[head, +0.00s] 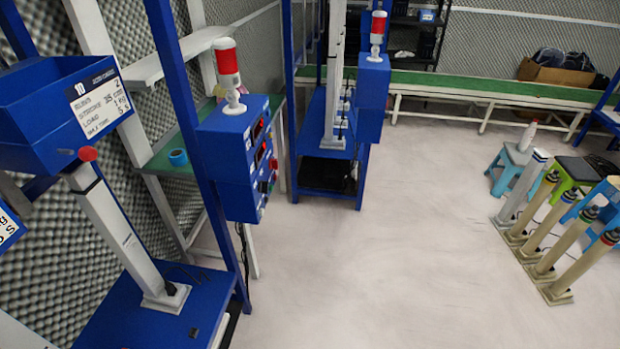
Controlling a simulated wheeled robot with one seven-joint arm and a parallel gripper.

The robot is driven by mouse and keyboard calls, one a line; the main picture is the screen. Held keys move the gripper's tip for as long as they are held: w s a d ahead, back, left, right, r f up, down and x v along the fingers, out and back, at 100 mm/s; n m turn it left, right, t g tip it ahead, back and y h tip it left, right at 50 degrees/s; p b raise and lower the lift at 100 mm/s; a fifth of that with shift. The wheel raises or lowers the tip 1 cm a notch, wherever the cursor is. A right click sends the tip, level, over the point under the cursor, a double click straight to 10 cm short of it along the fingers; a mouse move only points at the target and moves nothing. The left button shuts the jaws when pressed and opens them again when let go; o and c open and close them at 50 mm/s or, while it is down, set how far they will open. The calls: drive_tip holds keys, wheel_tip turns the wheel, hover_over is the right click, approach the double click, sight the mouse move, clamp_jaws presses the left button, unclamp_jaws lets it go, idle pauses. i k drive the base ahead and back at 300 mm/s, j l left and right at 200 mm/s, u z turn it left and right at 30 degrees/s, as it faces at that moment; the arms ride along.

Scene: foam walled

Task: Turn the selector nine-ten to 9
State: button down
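The blue control box (232,160) is fixed to a blue upright at left of centre in the head view. Its front panel (263,150) faces right and is seen at a steep slant. The panel carries red displays and several small knobs or buttons, some red and one greenish. I cannot tell which of them is the selector nine-ten or where it points. My gripper does not show in this view.
A red-and-white lamp (228,75) stands on the box. A second blue box (373,98) hangs farther back. A blue test stand (165,300) with a slanted white cylinder is front left. Several posts (545,240) and stools (513,168) stand right. The middle floor is clear.

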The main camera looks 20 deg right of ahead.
sight(262, 185)
drive_tip(key=i+z, duration=0.5)
drive_tip(key=i, duration=0.45)
